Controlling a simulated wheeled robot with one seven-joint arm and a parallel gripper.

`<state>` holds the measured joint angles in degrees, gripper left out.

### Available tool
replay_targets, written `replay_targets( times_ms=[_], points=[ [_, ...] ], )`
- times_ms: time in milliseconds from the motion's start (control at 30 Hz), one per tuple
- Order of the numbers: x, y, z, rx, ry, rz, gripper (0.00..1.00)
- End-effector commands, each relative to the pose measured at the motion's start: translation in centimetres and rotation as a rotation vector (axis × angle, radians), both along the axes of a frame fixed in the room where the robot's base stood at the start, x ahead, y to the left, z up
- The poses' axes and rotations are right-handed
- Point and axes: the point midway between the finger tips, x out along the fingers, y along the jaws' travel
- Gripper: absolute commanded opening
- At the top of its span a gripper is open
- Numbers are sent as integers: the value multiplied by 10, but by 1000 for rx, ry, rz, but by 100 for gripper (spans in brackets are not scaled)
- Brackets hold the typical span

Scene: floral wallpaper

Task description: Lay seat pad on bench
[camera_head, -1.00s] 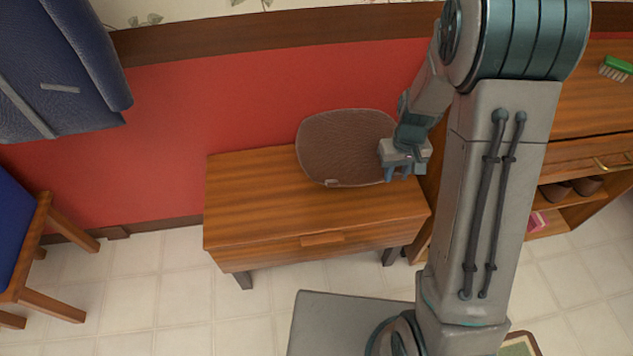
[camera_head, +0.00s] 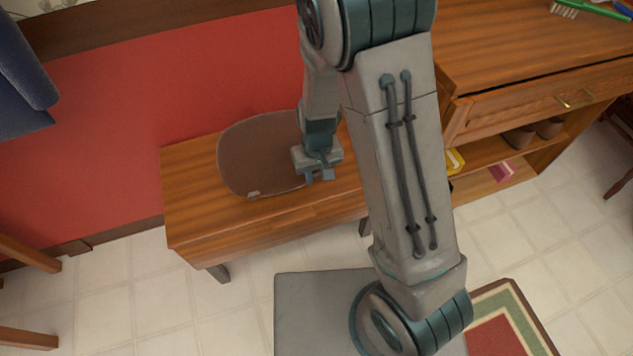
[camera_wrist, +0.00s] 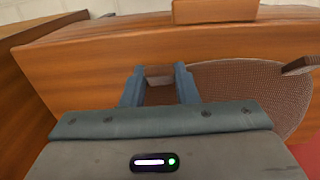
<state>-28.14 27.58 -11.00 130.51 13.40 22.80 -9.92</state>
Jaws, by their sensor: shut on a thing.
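The seat pad (camera_head: 255,160) is brown, thin and rounded. In the head view it appears over the wooden bench (camera_head: 195,215), its far edge overlapping the red wall in the picture. I cannot tell whether it rests on the bench top or hangs just above it. My gripper (camera_head: 320,176) is shut on the pad's right edge. In the wrist view my gripper (camera_wrist: 158,85) has its blue fingers either side of the pad's edge, and the woven pad (camera_wrist: 245,85) spreads to the right. The bench (camera_wrist: 100,50) front with its drawer pull shows at the top there.
A wooden cabinet (camera_head: 520,105) with a drawer and open shelves stands right of the bench. Brown shoes (camera_head: 520,137) and a pink item (camera_head: 500,168) sit on its shelves; a green brush (camera_head: 565,10) lies on top. A rug (camera_head: 505,320) lies lower right.

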Motion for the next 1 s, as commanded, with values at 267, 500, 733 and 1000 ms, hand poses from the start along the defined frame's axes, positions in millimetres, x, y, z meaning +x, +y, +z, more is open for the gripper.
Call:
replay_targets(
  times_ms=[267,500,733,1000],
  points=[
    [-1,0,-38,-2,3,0,0],
    [0,1,-39,0,-1,2,0],
    [0,1,-41,0,1,2,49],
    [0,1,-40,0,0,2,49]
  ],
)
